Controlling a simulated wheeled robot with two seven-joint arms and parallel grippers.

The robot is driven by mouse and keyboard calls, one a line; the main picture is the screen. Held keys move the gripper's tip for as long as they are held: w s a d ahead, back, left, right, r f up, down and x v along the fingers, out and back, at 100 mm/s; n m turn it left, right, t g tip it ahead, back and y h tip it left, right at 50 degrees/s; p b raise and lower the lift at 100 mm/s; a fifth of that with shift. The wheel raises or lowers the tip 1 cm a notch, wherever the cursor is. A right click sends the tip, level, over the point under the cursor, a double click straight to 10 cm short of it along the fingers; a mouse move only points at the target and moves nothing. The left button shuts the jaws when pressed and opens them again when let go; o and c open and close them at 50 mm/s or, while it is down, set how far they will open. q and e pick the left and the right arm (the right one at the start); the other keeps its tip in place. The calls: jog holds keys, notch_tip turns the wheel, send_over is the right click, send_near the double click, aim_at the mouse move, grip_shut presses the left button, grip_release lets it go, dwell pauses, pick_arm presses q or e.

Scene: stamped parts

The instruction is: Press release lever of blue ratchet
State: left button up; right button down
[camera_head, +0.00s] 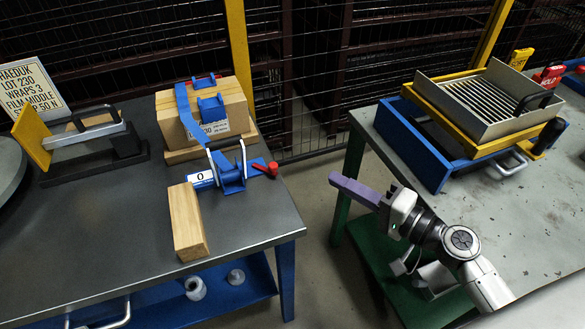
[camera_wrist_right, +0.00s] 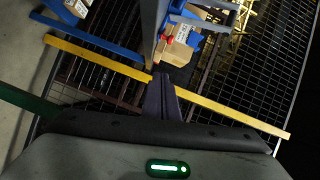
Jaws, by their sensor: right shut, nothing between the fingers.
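The blue ratchet (camera_head: 231,172) sits on the left table near its right edge, in front of the strapped wooden box. It has two upright grey prongs and a lever with a red end (camera_head: 271,168) pointing right. My right gripper (camera_head: 336,179) has long purple fingers, shut and empty. It hangs in the gap between the two tables, to the right of the ratchet and apart from it. In the right wrist view the shut fingers (camera_wrist_right: 159,84) point toward the table side, with a small red part beyond their tips. My left gripper is not in view.
A wooden box (camera_head: 230,102) with blue straps stands behind the ratchet, and a wooden block (camera_head: 186,220) lies in front. A yellow-plated clamp (camera_head: 34,139) is at left. The right table (camera_head: 520,215) carries a metal tray (camera_head: 450,103) on yellow and blue frames. Mesh fencing stands behind.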

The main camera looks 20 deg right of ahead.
jog(key=shift+w+d+r, duration=0.2)
jog(key=shift+d+r, duration=0.05)
jog(key=shift+r, duration=0.4)
jog(key=w+a+f+p, duration=0.1)
jog(key=w+a+p, duration=0.2)
jog(key=w+a, duration=0.4)
jog(key=shift+w+a+f, duration=0.25)
jog(key=shift+w+a, duration=0.1)
jog(key=shift+a, duration=0.45)
